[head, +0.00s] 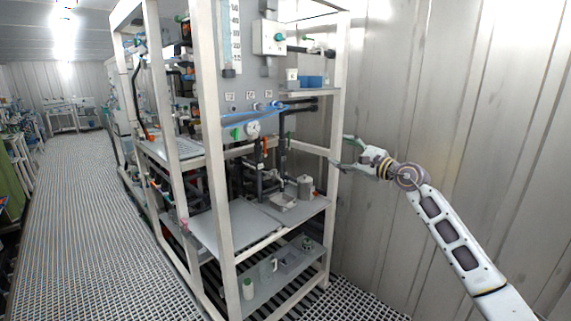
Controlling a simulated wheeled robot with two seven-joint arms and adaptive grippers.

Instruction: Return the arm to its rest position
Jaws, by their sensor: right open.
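My right arm (455,240) comes in from the lower right and reaches up and to the left. My right gripper (340,151) is open, with its fingers apart and nothing between them. It points left at the right front post of the white rack (213,150), at about the height of the middle crossbar. I cannot tell whether the fingertips touch the post. My left gripper is not in view.
The rack holds a gauge (253,128), pipes, a grey shelf (235,228) and a metal canister (305,187). A corrugated wall (440,90) is behind my right arm. A grated aisle (85,220) lies clear at left.

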